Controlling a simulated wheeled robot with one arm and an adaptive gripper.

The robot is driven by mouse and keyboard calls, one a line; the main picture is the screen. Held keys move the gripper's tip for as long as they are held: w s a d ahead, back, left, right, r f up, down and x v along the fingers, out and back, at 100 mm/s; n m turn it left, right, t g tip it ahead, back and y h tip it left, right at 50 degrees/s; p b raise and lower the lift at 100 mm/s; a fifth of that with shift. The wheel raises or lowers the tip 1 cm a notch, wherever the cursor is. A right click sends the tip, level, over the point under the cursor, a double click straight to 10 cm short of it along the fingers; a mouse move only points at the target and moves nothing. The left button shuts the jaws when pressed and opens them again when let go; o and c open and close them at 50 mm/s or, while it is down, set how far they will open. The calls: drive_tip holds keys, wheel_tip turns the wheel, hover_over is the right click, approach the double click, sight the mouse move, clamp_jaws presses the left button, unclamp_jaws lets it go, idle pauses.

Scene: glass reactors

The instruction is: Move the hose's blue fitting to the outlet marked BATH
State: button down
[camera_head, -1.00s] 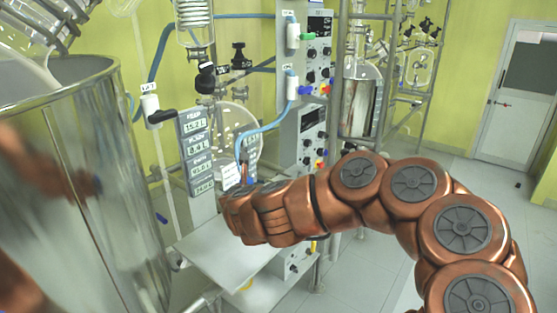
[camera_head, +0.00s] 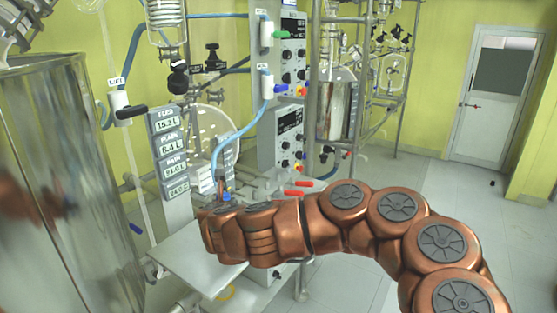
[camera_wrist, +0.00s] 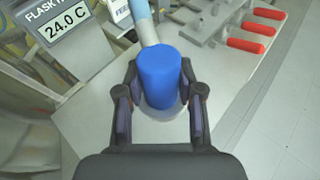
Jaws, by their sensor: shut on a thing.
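The hose (camera_head: 240,132) is light blue and runs down from the white valve body by the control panels. Its blue fitting (camera_wrist: 160,76) is in the middle of the wrist view, upright or slightly tilted, with the hose (camera_wrist: 143,22) rising behind it. My gripper (camera_wrist: 160,104) is shut on the fitting, one finger on each side. In the head view the gripper is mostly hidden behind my copper arm. A grey fixture with red handles (camera_wrist: 245,46) stands beyond the fitting to the right. I cannot read a BATH mark in any view.
A large steel vessel (camera_head: 75,190) fills the left. A stack of readout signs (camera_head: 170,152) stands behind the gripper. A pale bench top (camera_head: 190,262) lies under it. Control panels (camera_head: 290,135) rise behind. Open floor (camera_head: 420,190) lies to the right.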

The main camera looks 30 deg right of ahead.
drive_tip(key=s+d+f+n+y, duration=0.1)
drive_tip(key=d+n+y, duration=0.3)
drive_tip(key=d, duration=1)
drive_tip(key=s+d+f+n+y, duration=0.2)
drive_tip(key=d+n+y, duration=0.2)
drive_tip(key=d, duration=1.1)
drive_tip(key=shift+s+d+f+n+g+y, duration=0.15)
drive_tip(key=shift+d+f+n+g+y, duration=0.2)
drive_tip(key=shift+y, duration=0.65)
